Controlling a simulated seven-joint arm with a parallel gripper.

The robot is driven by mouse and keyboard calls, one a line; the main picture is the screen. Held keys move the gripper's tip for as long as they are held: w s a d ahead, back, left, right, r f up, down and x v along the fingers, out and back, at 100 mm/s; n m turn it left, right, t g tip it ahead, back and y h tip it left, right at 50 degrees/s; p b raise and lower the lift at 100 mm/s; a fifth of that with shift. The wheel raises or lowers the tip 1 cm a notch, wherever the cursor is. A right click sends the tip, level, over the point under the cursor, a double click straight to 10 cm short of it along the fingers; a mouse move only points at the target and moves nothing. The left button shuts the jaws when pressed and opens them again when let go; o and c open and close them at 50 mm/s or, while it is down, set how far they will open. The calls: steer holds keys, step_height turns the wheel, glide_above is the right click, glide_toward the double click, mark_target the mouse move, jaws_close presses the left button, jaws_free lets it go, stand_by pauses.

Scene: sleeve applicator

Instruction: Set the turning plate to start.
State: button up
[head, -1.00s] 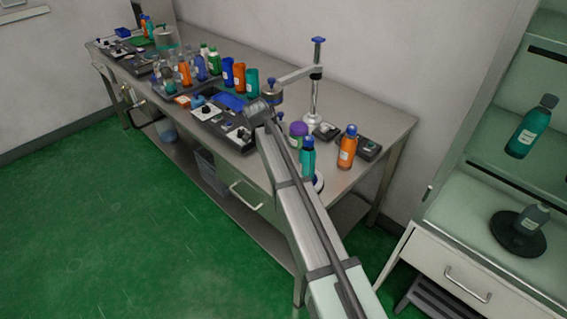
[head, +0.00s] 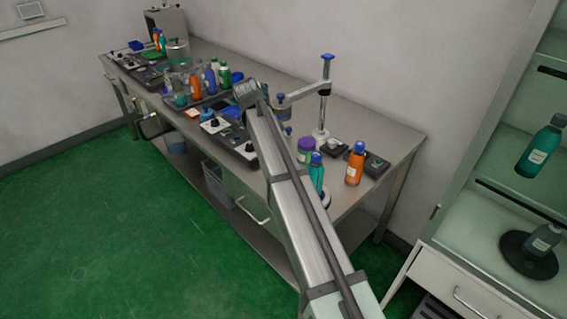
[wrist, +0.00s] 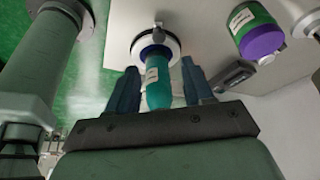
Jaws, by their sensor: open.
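A white round plate (head: 325,198) sits at the bench's front edge near a teal bottle with a blue cap (head: 317,172), partly hidden by my arm. In the wrist view the white plate (wrist: 172,42) has a dark blue ring at its middle and a grey fitting at its edge. The teal bottle (wrist: 158,75) shows in front of that ring, in the gap between my fingers. My gripper (wrist: 160,85) is open, with one finger on each side of the bottle; contact cannot be told. In the head view my gripper is hidden.
An orange bottle (head: 355,165) and a purple-lidded jar (head: 306,150) stand close by, with a stand (head: 323,105) behind. Control boxes (head: 238,140) lie left of my arm. A cabinet at right holds a dark round plate (head: 515,246) with a bottle.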

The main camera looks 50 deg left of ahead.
steer(key=shift+v, duration=1.2)
